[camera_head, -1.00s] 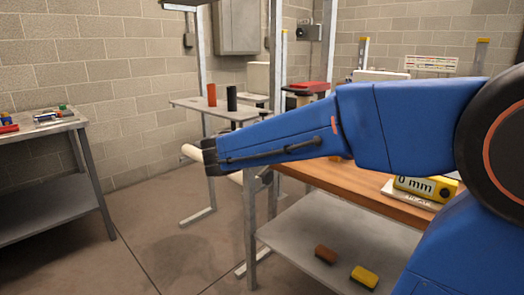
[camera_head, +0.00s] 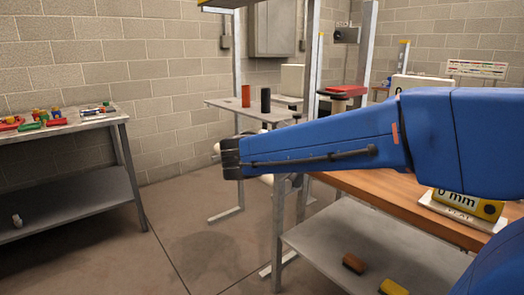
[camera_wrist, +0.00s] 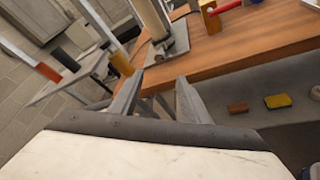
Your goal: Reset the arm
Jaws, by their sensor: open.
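My blue arm (camera_head: 300,148) reaches across the head view from the right edge to the left. My gripper itself is mostly hidden behind the arm there. In the wrist view my gripper (camera_wrist: 158,92) shows two grey fingers spread apart, with nothing between them. Its fingers appear in front of the near edge of the wooden workbench, and it touches nothing that I can see.
The wooden workbench (camera_head: 385,192) has a lower grey shelf (camera_head: 350,235) bearing a brown block (camera_head: 353,263) and a yellow block (camera_head: 393,287). A grey table (camera_head: 222,103) behind holds a red and a black cylinder. A left table (camera_head: 75,125) holds small coloured items. The floor between is clear.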

